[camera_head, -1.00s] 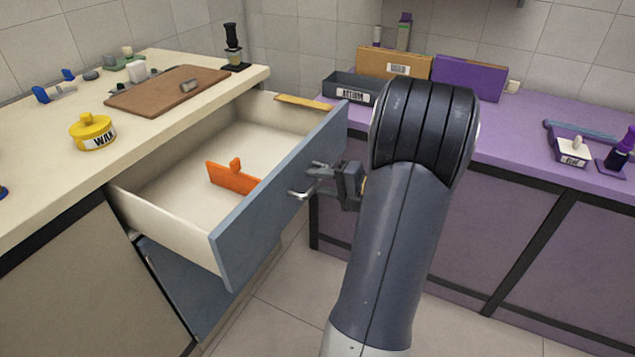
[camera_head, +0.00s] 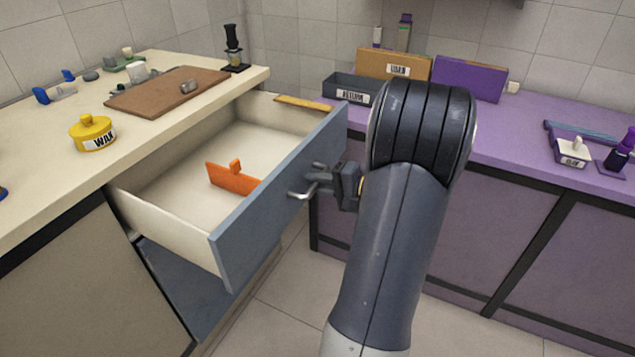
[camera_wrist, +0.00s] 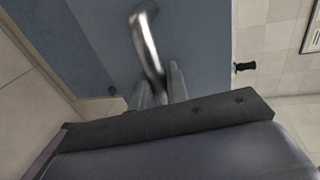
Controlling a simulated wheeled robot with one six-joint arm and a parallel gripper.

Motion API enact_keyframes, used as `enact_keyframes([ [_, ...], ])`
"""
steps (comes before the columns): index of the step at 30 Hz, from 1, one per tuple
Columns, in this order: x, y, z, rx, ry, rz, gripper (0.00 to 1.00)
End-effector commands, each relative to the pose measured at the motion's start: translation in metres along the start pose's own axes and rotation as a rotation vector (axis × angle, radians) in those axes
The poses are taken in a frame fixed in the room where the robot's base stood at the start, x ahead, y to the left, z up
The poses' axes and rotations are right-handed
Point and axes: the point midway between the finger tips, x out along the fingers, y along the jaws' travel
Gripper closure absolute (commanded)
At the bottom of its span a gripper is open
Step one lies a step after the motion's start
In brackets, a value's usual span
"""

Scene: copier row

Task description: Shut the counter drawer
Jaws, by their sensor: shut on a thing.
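The counter drawer (camera_head: 285,193) is pulled far out from the cream-topped counter. Its front is blue-grey and its inside is pale. An orange piece (camera_head: 233,178) with a knob stands inside, and a flat yellow strip (camera_head: 303,102) lies at the drawer's far side. My gripper (camera_head: 318,180) is at the outer face of the drawer front, shut on the metal handle (camera_head: 301,192). In the wrist view the curved handle (camera_wrist: 147,42) runs down between the fingers (camera_wrist: 160,88), against the blue drawer front (camera_wrist: 85,40). My arm hides part of the floor and purple counter.
A purple counter (camera_head: 510,130) stands to the right, with boxes and a soap dish (camera_head: 572,152). Below the drawer is a blue-grey panel (camera_head: 190,285). Floor shows in front.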

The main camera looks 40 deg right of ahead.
Motion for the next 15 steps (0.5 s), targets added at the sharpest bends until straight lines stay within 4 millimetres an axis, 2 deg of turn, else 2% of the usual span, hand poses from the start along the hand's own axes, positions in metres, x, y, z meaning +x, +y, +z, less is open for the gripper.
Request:
enact_keyframes([
  [8,0.003,0.0,0.0,0.0,-0.001,0.001,1.0],
  [11,0.013,0.0,0.001,-0.001,-0.002,0.002,1.0],
  [15,0.039,-0.004,0.001,-0.003,-0.006,0.0,1.0],
])
